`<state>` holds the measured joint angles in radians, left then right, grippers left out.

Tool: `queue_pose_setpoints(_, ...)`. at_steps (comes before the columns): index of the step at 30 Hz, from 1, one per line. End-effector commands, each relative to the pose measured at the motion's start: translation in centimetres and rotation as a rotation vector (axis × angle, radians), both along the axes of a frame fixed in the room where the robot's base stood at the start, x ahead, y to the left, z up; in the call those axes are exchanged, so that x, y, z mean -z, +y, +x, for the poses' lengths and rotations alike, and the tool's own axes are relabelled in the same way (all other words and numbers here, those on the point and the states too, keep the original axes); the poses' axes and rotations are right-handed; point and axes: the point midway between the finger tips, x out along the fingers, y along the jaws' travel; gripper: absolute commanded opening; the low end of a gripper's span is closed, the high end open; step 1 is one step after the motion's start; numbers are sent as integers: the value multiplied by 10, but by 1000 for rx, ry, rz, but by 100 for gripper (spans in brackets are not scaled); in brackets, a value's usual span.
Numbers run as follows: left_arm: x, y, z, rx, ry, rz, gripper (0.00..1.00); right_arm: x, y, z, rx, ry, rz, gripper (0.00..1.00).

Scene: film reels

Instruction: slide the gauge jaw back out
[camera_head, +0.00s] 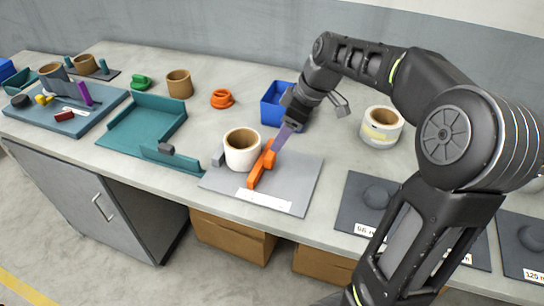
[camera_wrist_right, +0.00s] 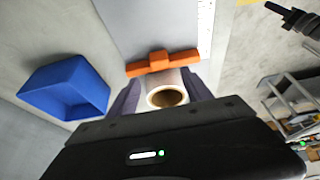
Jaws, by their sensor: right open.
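The gauge (camera_head: 228,184) is a flat grey plate with a white strip along its front edge. A small grey block (camera_head: 218,158) stands at its left. The orange gauge jaw (camera_head: 262,165) lies on the plate, just right of a white roll (camera_head: 241,154) with a brown core. My right gripper (camera_head: 277,144) reaches down to the jaw's far end with purple-grey fingers. In the right wrist view its open fingers show either side of the roll (camera_wrist_right: 168,95), with the orange jaw (camera_wrist_right: 162,63) at their tips. Contact with the jaw cannot be told. My left gripper is out of view.
A blue bin (camera_head: 272,112) stands close behind the gripper. Another white roll (camera_head: 381,127) is at the right, behind dark plates (camera_head: 360,205). A teal tray (camera_head: 140,125) and orange (camera_head: 222,98) and green pieces (camera_head: 141,82) lie left. Bench is clear around the gauge's right side.

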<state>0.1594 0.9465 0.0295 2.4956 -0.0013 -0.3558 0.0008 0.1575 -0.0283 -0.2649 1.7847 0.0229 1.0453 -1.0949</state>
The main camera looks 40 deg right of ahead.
Motion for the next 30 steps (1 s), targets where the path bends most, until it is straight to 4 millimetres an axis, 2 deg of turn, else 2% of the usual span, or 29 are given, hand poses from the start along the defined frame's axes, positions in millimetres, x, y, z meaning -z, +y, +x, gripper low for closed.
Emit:
queue_pose_setpoints(11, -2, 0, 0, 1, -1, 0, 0, 3, 1, 1, 0, 0, 0, 58)
queue_pose_setpoints(14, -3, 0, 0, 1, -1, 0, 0, 11, 3, 4, -1, 3, 0, 58)
queue_pose_setpoints(24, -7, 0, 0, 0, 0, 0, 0, 58, 14, 20, -1, 3, 0, 58)
queue_pose_setpoints(30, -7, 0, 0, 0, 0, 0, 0, 71, 17, 24, 1, 2, 1, 58)
